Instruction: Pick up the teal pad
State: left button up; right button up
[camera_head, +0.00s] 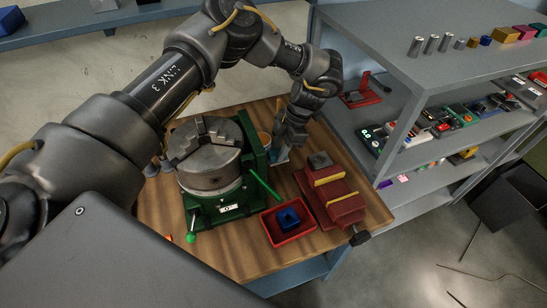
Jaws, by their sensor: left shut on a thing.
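My left gripper (283,150) reaches down over the wooden cart top, between the green chuck fixture and the red vise. It is shut on a small light teal piece, which I take to be the teal pad (281,158). Only a sliver of the pad shows below the fingers; the rest is hidden. I cannot tell whether the pad touches the wood. My right gripper is not in view.
The green fixture with a grey three-jaw chuck (205,152) stands left of the gripper. A red vise (332,190) stands to the right. A red tray (273,236) holding a blue block (288,218) lies in front. Grey shelves (385,40) rise at right.

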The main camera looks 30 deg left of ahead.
pick_arm(q)
jog(key=shift+s+d+r+b, duration=0.1)
jog(key=shift+d+r+b, duration=0.5)
jog(key=shift+d+r, duration=0.95)
jog(key=shift+s+d+r+b, duration=0.15)
jog(key=shift+d+r+b, duration=0.55)
jog(key=shift+d, duration=1.6)
jog(key=shift+s+d+r+b, duration=0.1)
jog(key=shift+d+r+b, duration=0.35)
jog(key=shift+d+r, duration=1.15)
jog(key=shift+d+f, duration=0.35)
